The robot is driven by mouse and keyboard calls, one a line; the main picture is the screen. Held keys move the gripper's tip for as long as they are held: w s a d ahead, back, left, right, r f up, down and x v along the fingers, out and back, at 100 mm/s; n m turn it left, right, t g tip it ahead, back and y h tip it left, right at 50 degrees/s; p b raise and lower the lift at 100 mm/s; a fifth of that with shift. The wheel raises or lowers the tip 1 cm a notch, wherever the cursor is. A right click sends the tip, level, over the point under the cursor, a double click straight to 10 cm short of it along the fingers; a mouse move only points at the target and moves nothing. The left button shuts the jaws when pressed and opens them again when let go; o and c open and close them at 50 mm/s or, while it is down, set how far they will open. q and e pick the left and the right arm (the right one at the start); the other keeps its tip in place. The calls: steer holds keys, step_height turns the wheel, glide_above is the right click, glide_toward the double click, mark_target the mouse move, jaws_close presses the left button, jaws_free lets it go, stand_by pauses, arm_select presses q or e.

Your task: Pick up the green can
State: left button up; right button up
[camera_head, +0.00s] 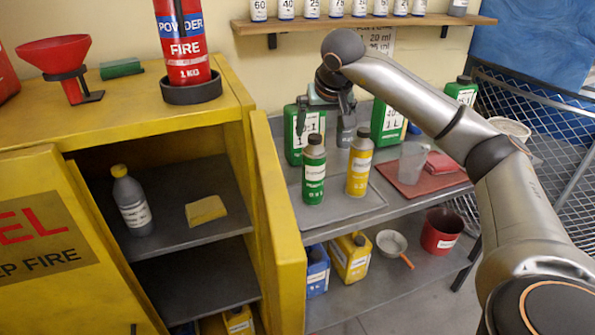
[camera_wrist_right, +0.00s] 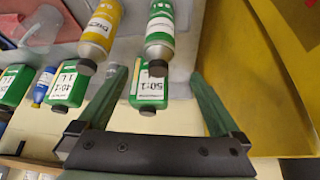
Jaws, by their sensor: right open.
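A green bottle-shaped can (camera_head: 314,172) with a grey shoulder and dark cap stands upright on a grey tray, left of a yellow one (camera_head: 360,164). In the wrist view, which appears upside down, the green can (camera_wrist_right: 160,28) lies beyond my open fingers, beside the yellow one (camera_wrist_right: 102,25). Larger green canisters stand behind, one (camera_head: 305,140) directly behind the green can. My right gripper (camera_head: 325,112) is open and empty, above and behind the can near that canister; in the wrist view (camera_wrist_right: 157,82) its fingers spread across the canister. My left gripper is not in view.
The yellow cabinet door (camera_head: 277,225) stands open just left of the grey tray (camera_head: 345,208). A clear beaker (camera_head: 411,162) and a red mat (camera_head: 430,190) are to the right. A bottle shelf (camera_head: 350,24) is above. The lower shelf holds canisters and a red bucket (camera_head: 441,230).

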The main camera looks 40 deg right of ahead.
mark_target(316, 148)
steer(key=p+x, duration=0.1)
steer(key=x, duration=1.1)
steer(key=shift+s+f, duration=0.1)
steer(key=shift+f, duration=0.2)
steer(key=shift+r, duration=0.1)
jaws_close()
stand_by(0.3)
